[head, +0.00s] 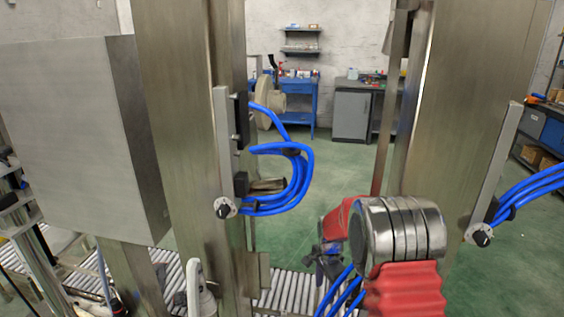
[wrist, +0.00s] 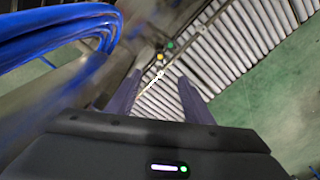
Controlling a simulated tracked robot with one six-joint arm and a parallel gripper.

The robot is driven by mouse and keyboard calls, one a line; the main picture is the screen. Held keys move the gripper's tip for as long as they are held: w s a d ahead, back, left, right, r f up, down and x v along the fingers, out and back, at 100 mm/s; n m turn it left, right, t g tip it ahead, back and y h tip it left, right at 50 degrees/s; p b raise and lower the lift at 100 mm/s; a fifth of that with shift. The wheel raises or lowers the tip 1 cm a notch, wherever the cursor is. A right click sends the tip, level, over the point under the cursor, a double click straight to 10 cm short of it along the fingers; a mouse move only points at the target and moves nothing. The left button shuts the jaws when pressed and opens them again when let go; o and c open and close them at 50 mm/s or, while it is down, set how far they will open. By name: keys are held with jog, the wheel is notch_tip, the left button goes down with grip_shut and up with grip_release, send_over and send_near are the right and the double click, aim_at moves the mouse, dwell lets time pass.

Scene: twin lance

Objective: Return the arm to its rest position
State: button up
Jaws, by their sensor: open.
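My arm shows at the lower right of the head view as a ribbed steel joint with red sleeves. My gripper (head: 328,258) is the small dark shape left of that joint, over the roller conveyor (head: 290,289) and partly hidden by the arm. In the wrist view the two dark fingers of my gripper (wrist: 160,76) stand apart with nothing held between them. Rollers lie beyond the fingertips, with small yellow and green spots near the frame rail.
Steel columns (head: 190,150) and (head: 490,110) stand close on both sides of my arm. Blue hoses (head: 290,175) loop out from the left column, and blue hoses (wrist: 60,30) fill the wrist view's upper left. A steel cabinet (head: 75,135) stands left. Green floor (head: 345,170) lies open behind.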

jog(key=s+r+n+t, duration=0.15)
jog(key=s+r, duration=0.25)
jog(key=r, duration=0.4)
jog(key=s+r+n, duration=0.3)
jog(key=s+r, duration=0.2)
jog(key=r, duration=0.2)
jog(key=s+r+n+t, duration=0.15)
jog(key=s+r, duration=0.25)
jog(key=r, duration=0.4)
jog(key=s+r+n+t, duration=0.1)
jog(key=s+r+n, duration=0.2)
jog(key=s, duration=0.7)
jog(key=s+d+r+n+t, duration=0.1)
jog(key=s+r+n, duration=0.2)
jog(key=s, duration=0.8)
jog(key=shift+s+d+r+n, duration=0.2)
jog(key=shift+s+d+n, duration=0.05)
jog(key=shift+n, duration=0.45)
